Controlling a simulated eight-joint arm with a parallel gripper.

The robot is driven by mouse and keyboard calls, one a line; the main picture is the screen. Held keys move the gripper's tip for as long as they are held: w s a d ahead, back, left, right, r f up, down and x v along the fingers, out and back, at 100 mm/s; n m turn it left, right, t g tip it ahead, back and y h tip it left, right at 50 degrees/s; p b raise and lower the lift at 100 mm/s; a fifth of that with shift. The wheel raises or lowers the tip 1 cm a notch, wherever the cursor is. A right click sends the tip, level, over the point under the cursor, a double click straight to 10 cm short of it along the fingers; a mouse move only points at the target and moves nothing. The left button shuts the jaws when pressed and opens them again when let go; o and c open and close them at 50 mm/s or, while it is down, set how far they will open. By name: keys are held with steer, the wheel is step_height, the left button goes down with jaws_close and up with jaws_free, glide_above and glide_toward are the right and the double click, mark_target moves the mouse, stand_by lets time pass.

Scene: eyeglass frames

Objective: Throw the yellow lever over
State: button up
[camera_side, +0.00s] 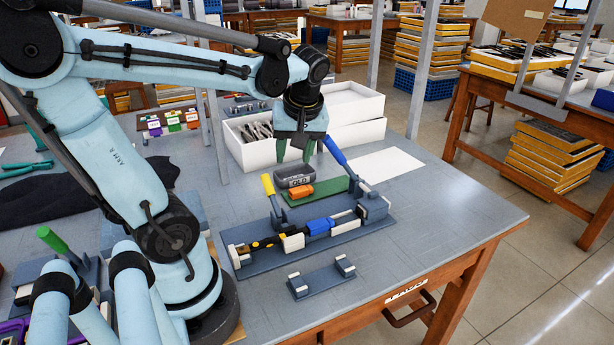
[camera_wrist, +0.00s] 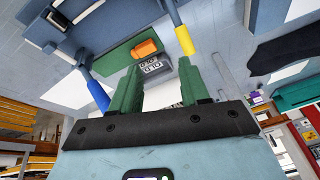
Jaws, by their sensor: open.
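The fingers also show in the wrist view (camera_wrist: 160,72).
White bins (camera_side: 255,150) stand farther back. A small grey stand (camera_side: 321,280) is in front. The table's right front is clear.

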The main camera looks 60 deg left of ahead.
mark_target(266, 175)
steer(key=shift+s+a+f+n+g, duration=0.35)
steer(key=shift+s+a+f+n, duration=0.35)
steer(key=shift+a+f, duration=0.8)
steer(key=shift+s+a+f+n+g, duration=0.4)
steer(key=shift+s+a+f+n, duration=0.3)
steer(key=shift+a+f, duration=0.8)
steer(key=shift+s+a+f+n+g, duration=0.35)
steer(key=shift+s+a+f+n, duration=0.45)
steer(key=shift+f, duration=1.25)
steer(key=shift+w+a, duration=0.15)
steer(key=shift+w, duration=0.05)
steer(key=shift+c, duration=0.3)
jaws_close()
